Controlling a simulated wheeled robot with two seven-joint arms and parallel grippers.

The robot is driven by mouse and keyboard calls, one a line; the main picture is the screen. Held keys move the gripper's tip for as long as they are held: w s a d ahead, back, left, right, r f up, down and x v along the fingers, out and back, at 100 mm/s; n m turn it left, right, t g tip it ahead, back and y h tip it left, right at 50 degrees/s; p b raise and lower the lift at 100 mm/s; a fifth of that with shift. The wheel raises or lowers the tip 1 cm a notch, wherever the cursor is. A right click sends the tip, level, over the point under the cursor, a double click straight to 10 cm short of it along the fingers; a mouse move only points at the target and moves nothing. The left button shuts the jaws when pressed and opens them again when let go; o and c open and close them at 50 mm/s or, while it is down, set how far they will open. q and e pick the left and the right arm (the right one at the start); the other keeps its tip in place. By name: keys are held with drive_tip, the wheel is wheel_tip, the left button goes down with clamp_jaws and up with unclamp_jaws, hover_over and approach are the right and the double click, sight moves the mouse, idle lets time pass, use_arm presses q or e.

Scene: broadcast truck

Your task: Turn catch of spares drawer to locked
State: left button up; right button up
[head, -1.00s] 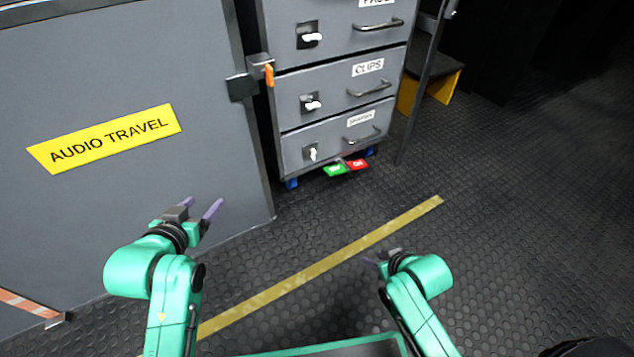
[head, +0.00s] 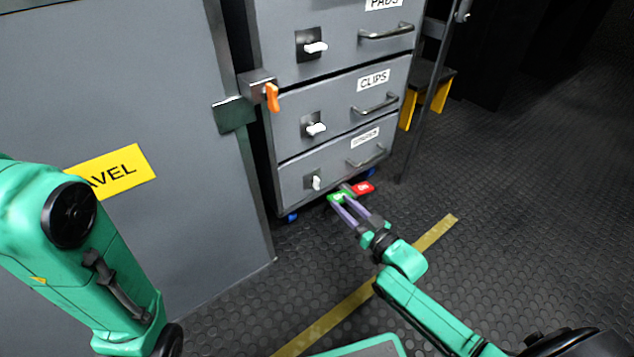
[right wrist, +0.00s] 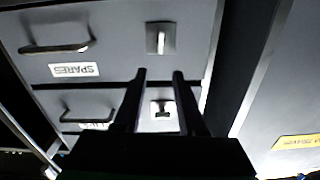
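The spares drawer (head: 340,168) is the lowest drawer of the grey cabinet, and it is shut. Its catch (head: 316,182) is a white lever on a dark plate at the drawer's left side; the lever stands roughly upright. In the right wrist view, which is upside down, the spares catch (right wrist: 160,38) is at the top, beyond the fingertips. My right gripper (head: 341,203) is open and empty, in front of and below the drawer, apart from the catch. It also shows in the right wrist view (right wrist: 159,73). My left gripper is out of view.
The clips catch (head: 315,129) above has its lever lying sideways. A grey panel (head: 120,75) with an orange latch (head: 272,97) stands left.

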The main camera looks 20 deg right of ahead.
sight(319, 181)
drive_tip(key=b+x, duration=0.1)
drive_tip(key=x, duration=0.2)
drive_tip(key=b+x, duration=0.2)
drive_tip(key=x, duration=0.1)
drive_tip(key=b+x, duration=0.2)
drive_tip(key=x, duration=0.2)
drive_tip(key=shift+f, duration=0.25)
drive_tip(key=shift+w+r, duration=0.1)
drive_tip(key=shift+w, duration=0.2)
drive_tip(key=shift+a+r, duration=0.1)
drive_tip(key=shift+r, duration=0.05)
drive_tip(key=shift+c, duration=0.3)
clamp_jaws()
